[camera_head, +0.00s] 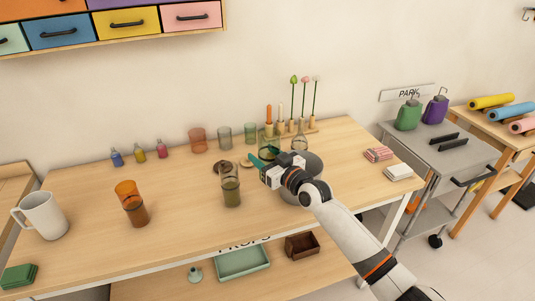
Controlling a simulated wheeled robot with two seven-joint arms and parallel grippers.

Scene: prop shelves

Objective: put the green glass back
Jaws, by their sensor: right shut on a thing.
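My right gripper (268,153) reaches in from the lower right over the back of the wooden table. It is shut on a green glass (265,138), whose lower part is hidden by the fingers. Another green-tinted glass (250,131) stands just left of it, in a row with a grey glass (224,137) and a reddish glass (197,139). I cannot tell whether the held glass touches the table. My left gripper is not in view.
A tall stack of olive glasses (231,187) stands close in front of my gripper. An amber stack (132,205) and a white mug (42,215) are farther left. A rack of candles and flowers (298,130) and a clear flask (299,141) stand close behind. The table's front middle is clear.

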